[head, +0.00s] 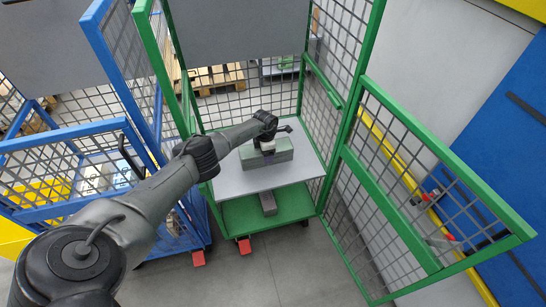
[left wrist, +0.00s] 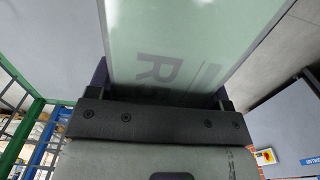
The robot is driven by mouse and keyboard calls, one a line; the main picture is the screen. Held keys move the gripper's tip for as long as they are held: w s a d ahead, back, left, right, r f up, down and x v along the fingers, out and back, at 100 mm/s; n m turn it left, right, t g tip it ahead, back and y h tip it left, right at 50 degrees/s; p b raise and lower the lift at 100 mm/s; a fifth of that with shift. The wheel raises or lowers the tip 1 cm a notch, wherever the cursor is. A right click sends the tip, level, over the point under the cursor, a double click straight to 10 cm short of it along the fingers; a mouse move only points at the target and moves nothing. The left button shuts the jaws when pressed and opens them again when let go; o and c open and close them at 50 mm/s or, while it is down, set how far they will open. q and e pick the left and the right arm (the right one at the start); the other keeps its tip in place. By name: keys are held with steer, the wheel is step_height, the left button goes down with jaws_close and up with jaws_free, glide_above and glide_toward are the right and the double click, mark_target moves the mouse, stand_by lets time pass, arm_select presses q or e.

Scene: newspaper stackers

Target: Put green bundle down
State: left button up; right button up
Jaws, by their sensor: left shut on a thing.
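The green bundle (head: 282,152) is a pale grey-green block inside the green-framed cart, over its grey shelf (head: 240,182). My left gripper (head: 266,146) reaches in from the left and is shut on the bundle. In the left wrist view the bundle (left wrist: 185,45), with dark printed letters, sits between the fingers of the left gripper (left wrist: 160,90). The bundle looks level and very low over the shelf; I cannot tell whether its underside touches. My right gripper is not in view.
The green cart's mesh gate (head: 450,159) stands open at the right. A small grey block (head: 268,203) lies on the cart's green lower deck (head: 238,215). A blue mesh cart (head: 60,135) stands close at the left. The grey floor (head: 300,265) in front is clear.

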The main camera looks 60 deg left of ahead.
arm_select(q)
steer(key=shift+a+f, duration=0.15)
steer(key=shift+a, duration=0.15)
step_height(320, 180, down, 4)
steer(key=b, duration=0.3)
steer(key=shift+b, duration=0.3)
steer(key=shift+s, duration=0.1)
steer(key=shift+f, duration=0.1)
steer(key=o, duration=1.5)
steer(key=shift+o, duration=0.6)
